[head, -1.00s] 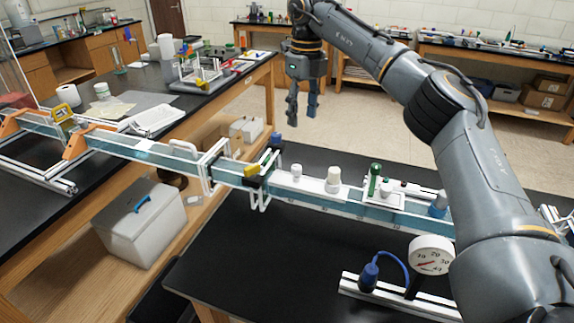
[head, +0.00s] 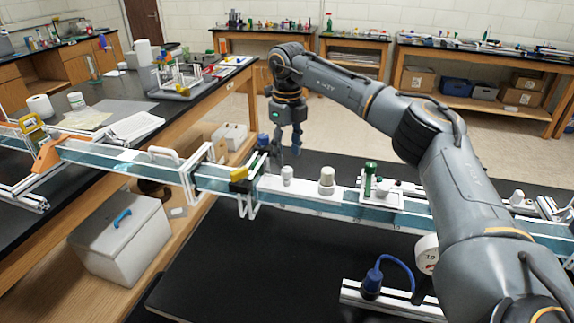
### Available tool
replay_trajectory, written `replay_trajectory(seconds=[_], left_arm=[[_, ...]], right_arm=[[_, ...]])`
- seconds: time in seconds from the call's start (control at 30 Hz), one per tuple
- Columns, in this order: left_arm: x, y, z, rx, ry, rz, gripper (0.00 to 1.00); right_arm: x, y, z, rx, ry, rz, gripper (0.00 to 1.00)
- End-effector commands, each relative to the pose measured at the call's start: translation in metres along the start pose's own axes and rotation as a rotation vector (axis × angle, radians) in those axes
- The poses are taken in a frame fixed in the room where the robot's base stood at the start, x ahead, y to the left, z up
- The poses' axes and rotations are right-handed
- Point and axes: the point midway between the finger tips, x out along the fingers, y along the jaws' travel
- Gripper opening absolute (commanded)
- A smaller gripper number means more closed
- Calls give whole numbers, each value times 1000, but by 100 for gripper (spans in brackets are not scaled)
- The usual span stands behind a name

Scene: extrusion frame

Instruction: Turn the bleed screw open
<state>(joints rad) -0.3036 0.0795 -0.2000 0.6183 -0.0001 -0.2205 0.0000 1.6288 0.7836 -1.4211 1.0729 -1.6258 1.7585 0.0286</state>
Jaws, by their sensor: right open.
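A long clear-walled channel (head: 350,210) with a white top strip runs across the black table. On it stand a small white knob (head: 287,175), a larger cream-white knob (head: 327,181) and a green upright part (head: 370,178). I cannot tell which of these fittings is the bleed screw. My right gripper (head: 287,151) points down with its fingers apart and empty. In the picture it appears just behind and above the small white knob, apart from it. My left gripper is not in view.
A yellow-handled clamp (head: 239,174) and a blue knob (head: 263,140) are left of the gripper. A dial gauge (head: 426,254) and a blue bulb with a hose (head: 372,281) stand in front. My right arm hides part of the channel. The near black tabletop (head: 260,270) is clear.

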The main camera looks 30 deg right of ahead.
Motion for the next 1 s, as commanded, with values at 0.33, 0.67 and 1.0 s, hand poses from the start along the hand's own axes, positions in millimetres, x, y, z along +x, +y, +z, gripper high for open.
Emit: replay_trajectory(seconds=[0.33, 0.67, 1.0], left_arm=[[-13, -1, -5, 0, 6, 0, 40], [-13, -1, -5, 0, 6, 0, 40], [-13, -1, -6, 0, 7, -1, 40]], right_arm=[[49, 0, 0, 1, 1, -1, 50], [55, 0, 0, 0, 0, -1, 50], [55, 0, 0, 0, -1, 0, 0]])
